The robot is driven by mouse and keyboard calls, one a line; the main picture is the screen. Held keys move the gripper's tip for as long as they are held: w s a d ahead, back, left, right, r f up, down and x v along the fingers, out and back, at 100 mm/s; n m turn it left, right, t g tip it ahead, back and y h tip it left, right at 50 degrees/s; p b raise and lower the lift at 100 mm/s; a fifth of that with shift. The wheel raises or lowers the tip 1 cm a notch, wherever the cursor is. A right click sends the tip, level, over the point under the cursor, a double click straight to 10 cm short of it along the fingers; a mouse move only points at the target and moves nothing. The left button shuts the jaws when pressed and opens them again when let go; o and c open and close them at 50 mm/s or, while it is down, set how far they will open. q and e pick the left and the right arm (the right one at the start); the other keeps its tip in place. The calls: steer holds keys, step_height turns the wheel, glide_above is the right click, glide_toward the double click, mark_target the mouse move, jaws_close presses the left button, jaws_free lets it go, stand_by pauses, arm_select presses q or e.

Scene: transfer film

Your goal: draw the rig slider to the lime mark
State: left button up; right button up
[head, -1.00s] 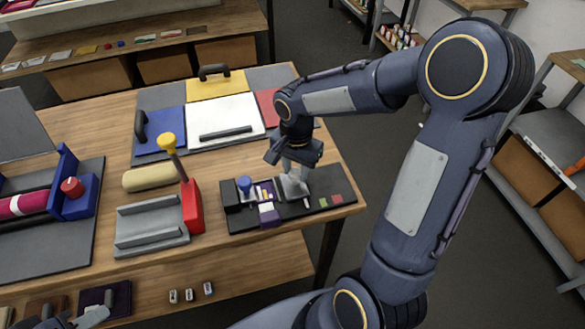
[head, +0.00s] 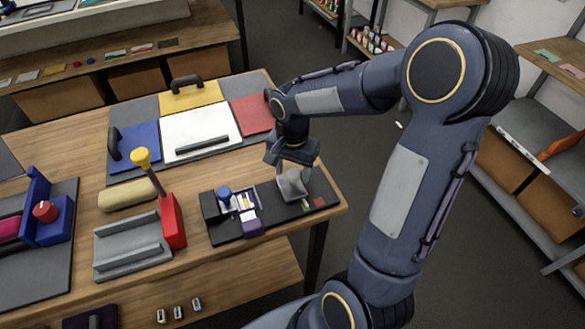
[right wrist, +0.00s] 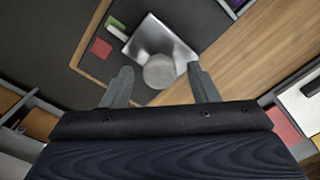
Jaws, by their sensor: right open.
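The rig slider (head: 291,188) is a grey metal plate with a round knob on top, on the dark rig board at the table's right corner. It also shows in the right wrist view (right wrist: 160,50). The lime mark (head: 306,207) is a small green patch close beside the slider's near right edge; it also shows in the wrist view (right wrist: 115,24). My right gripper (head: 290,168) is above the knob, pointing down. Its fingers are apart on either side of the knob (right wrist: 159,72), with visible gaps. My left gripper is not in view.
A red patch (head: 320,202) lies beyond the lime mark. A blue knob (head: 224,193) and a purple block (head: 251,224) stand left on the board. A red block with a yellow-topped lever (head: 142,157) is further left. Coloured panels with black handles lie behind.

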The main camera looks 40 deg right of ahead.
mark_target(292, 173)
steer(key=shift+r, duration=3.9)
